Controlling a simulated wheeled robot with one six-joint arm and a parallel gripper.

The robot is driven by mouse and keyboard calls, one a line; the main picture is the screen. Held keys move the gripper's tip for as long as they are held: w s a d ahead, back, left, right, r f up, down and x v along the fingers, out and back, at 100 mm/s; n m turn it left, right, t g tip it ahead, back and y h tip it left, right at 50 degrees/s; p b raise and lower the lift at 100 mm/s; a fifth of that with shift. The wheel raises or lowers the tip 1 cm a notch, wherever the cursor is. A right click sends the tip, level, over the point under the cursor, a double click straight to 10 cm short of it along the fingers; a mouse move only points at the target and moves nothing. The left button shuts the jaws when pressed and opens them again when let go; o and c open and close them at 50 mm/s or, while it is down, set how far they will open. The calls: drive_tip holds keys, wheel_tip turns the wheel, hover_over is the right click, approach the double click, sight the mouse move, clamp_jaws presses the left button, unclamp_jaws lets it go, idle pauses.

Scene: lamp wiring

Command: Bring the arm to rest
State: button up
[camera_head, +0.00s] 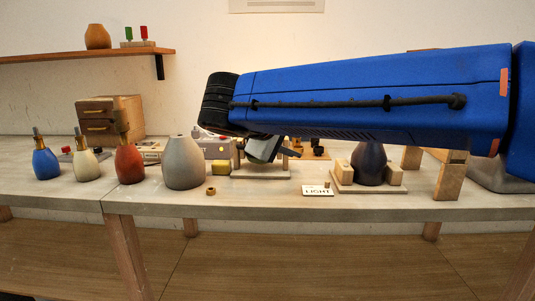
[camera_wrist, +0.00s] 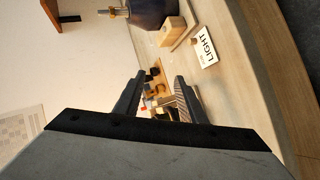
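My blue arm (camera_head: 380,95) reaches across the head view from the right, above the table. My gripper (camera_head: 265,148) hangs at its left end, partly hidden behind the dark wrist. In the wrist view the two fingers of my gripper (camera_wrist: 160,76) stand apart with nothing held between them. Small parts on the table show in the gap beyond the fingers. In the head view I cannot tell whether the gripper touches the items behind it.
The table (camera_head: 250,208) holds blue (camera_head: 45,163), cream (camera_head: 86,166), red (camera_head: 129,165) and grey (camera_head: 183,163) lamp bodies. A dark lamp body (camera_head: 369,165) sits between wooden blocks under my arm. A LIGHT card (camera_head: 318,191) lies in front. A shelf (camera_head: 90,55) is at upper left.

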drive_tip(key=s+d+f+m+g+y, duration=0.1)
drive_tip(key=s+d+f+g, duration=0.1)
drive_tip(key=s+d+f, duration=0.55)
drive_tip(key=s+d+f+m+g+y, duration=0.25)
drive_tip(key=d+f, duration=0.25)
drive_tip(key=d, duration=0.5)
drive_tip(key=s+d+f+m+y, duration=0.2)
drive_tip(key=s+f, duration=0.5)
drive_tip(key=f, duration=0.1)
drive_tip(key=s+d+f+m+y, duration=0.2)
drive_tip(key=s+d+f+m, duration=0.1)
drive_tip(key=s+f, duration=0.5)
drive_tip(key=shift+g, duration=0.35)
drive_tip(key=shift+s, duration=0.1)
